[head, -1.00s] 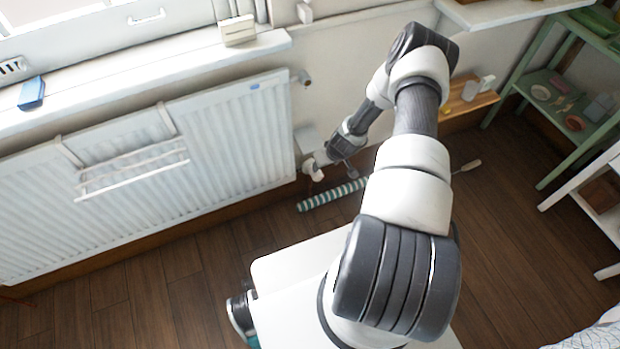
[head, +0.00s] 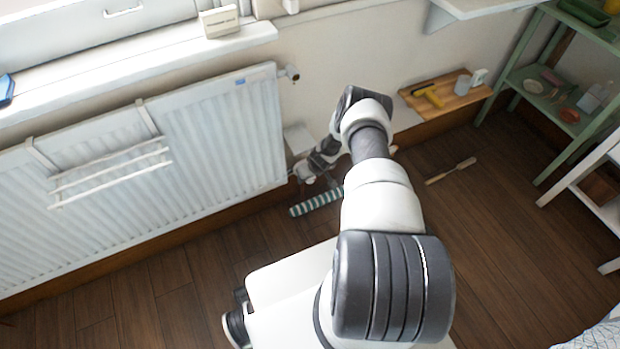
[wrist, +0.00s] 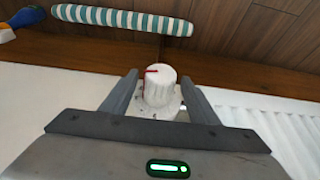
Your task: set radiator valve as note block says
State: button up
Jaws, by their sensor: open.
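The white ribbed radiator valve knob (wrist: 158,88) shows in the wrist view, with a red mark on its left side. My gripper (wrist: 161,80) is open, with one finger on each side of the knob; I cannot tell whether they touch it. In the head view my gripper (head: 312,172) is at the lower right end of the white radiator (head: 225,130), and the knob is hard to make out there. The note block (head: 220,22) stands on the windowsill above the radiator; its writing is too small to read.
A green-and-white striped roll (head: 316,202) lies on the floor near the gripper. A wooden-handled tool (head: 451,171) lies farther right. A low wooden shelf (head: 460,92) holds a yellow tool. A green shelf unit (head: 508,105) stands right. A wire rack (head: 115,170) hangs on the radiator.

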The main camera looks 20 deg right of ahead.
jog(key=c, duration=1)
jog(key=shift+d+f+y, duration=0.1)
jog(key=shift+d+y, duration=0.15)
jog(key=shift+y, duration=0.55)
jog(key=shift+c, duration=0.2)
jog(key=m+y, duration=0.1)
jog(key=y, duration=0.1)
jog(key=shift+w+d+y, duration=0.1)
jog(key=shift+y, duration=0.3)
jog(key=o, duration=1)
jog(key=shift+o, duration=0.2)
